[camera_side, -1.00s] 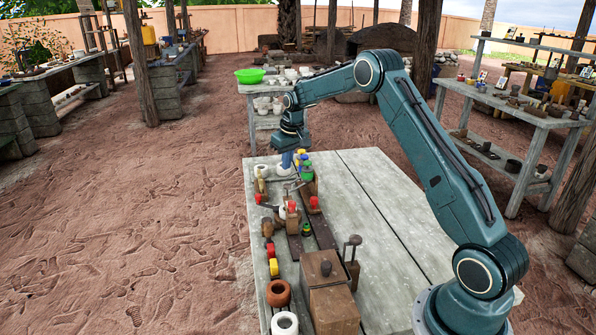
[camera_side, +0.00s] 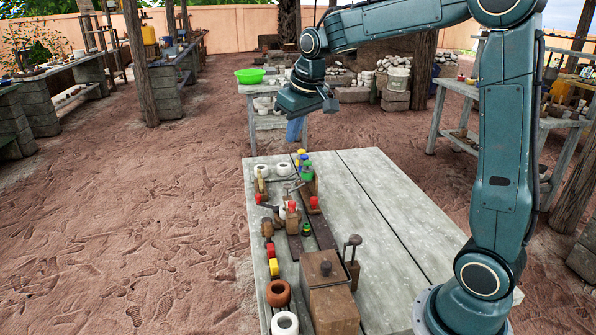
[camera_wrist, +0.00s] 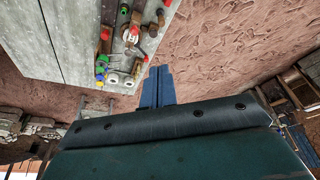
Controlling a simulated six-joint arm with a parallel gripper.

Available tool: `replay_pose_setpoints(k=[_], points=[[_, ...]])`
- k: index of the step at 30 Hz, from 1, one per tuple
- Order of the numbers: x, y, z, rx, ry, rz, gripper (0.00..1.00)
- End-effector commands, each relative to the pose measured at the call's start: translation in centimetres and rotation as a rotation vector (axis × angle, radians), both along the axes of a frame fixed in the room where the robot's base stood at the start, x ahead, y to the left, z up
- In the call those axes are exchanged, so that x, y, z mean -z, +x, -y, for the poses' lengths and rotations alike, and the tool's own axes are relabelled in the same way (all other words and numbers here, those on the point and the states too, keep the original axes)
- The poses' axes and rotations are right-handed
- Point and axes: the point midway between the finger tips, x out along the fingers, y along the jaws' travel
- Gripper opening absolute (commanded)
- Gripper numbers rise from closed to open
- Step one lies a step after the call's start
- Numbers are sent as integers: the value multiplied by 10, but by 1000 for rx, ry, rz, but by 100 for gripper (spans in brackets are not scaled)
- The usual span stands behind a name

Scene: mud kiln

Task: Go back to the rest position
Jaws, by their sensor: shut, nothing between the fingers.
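My gripper (camera_side: 297,130) is raised above and beyond the far left end of the worktable (camera_side: 385,200), clear of everything on it. In the side view its blue fingers show below the wrist. In the wrist view the two blue fingers (camera_wrist: 157,84) lie together, shut, with nothing between them. Below them are bare ground and the table edge. My arm is lifted high, with its elbow near the top of the side view.
A wooden box (camera_side: 330,298), a brown ring pot (camera_side: 278,293), white cups (camera_side: 283,169) and small coloured items line the table's left side. Its right side is clear. A green bowl (camera_side: 249,76) sits on a stand behind. A shelf (camera_side: 560,115) stands at the right.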

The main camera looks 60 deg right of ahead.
Motion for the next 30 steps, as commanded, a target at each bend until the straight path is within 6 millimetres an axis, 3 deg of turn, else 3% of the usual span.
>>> replay_pose_setpoints(k=[6, 14, 23, 30], points=[[-22, -49, -32, -30, -5, 35, 0], [-32, -109, -61, -63, -7, 72, 0], [-27, -177, -86, -103, -6, 116, 0], [-11, -226, -99, -132, -2, 147, 0]])
